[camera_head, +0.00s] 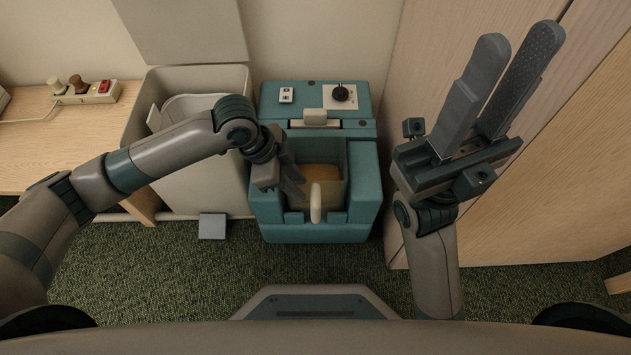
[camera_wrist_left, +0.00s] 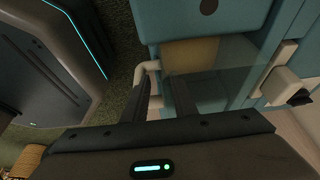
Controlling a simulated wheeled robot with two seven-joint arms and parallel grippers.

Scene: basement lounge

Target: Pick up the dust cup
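The dust cup (camera_head: 334,193) looks like a clear bin with tan contents, seated in the front bay of a teal machine (camera_head: 360,215). Its cream upright handle (camera_head: 316,203) faces me. My right gripper (camera_head: 507,75) is raised at the right, open and empty, fingers pointing up.
A beige bin (camera_head: 225,175) with an open lid stands left of the machine, with a grey pedal (camera_head: 212,226) in front. A wooden bench (camera_head: 60,150) with a power strip (camera_head: 100,92) is at the far left. Wooden panels (camera_head: 560,190) close off the right. Green carpet (camera_head: 170,270) lies in front.

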